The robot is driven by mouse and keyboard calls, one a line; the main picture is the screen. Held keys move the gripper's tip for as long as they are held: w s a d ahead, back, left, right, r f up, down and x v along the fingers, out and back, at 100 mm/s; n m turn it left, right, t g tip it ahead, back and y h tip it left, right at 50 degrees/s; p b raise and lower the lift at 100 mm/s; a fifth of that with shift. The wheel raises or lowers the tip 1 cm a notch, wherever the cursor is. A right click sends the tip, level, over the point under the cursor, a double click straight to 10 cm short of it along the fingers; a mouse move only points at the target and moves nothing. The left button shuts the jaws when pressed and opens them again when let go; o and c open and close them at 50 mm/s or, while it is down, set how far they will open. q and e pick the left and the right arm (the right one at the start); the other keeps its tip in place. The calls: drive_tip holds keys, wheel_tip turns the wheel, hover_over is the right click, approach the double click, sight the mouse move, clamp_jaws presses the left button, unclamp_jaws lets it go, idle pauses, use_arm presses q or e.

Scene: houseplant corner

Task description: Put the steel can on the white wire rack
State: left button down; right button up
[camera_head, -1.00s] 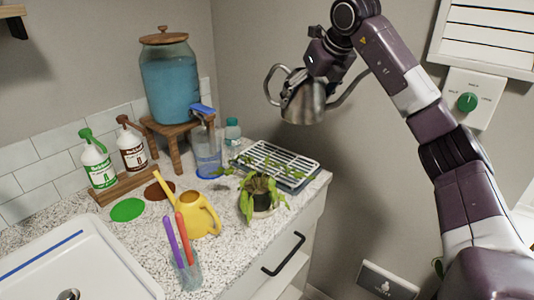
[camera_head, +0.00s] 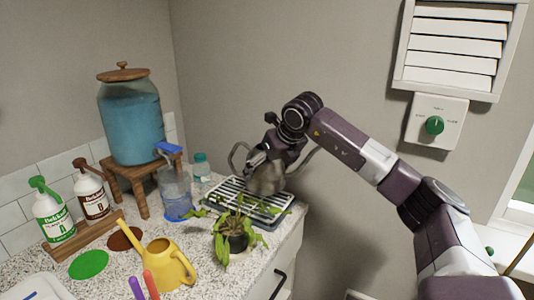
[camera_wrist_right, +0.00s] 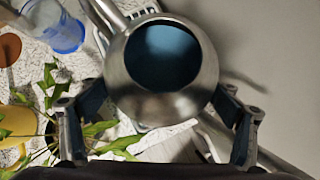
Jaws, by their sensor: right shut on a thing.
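The steel can (camera_head: 268,181), a rounded metal watering can with a curved handle and a long spout, is held upright over the white wire rack (camera_head: 226,192) on the counter. My right gripper (camera_head: 258,163) is shut on it. In the right wrist view, the can (camera_wrist_right: 165,100) sits between the two fingers with its dark round opening facing the camera. I cannot tell whether the can's base touches the rack. My left gripper is not in view.
A potted trailing plant (camera_head: 236,240) stands in front of the rack. A yellow watering can (camera_head: 165,265) is nearer. The wall is close behind.

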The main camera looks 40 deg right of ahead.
sight(276, 174)
drive_tip(key=shift+d+f, duration=0.1)
drive_tip(key=shift+f, duration=2.7)
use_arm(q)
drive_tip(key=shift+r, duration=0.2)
use_arm(e)
drive_tip(key=o, duration=2.1)
drive_tip(key=shift+f, duration=0.1)
drive_tip(key=shift+s, duration=0.1)
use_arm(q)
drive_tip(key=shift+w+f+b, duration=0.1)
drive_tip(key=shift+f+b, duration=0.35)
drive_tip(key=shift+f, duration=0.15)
use_arm(e)
drive_tip(key=v, duration=1.2)
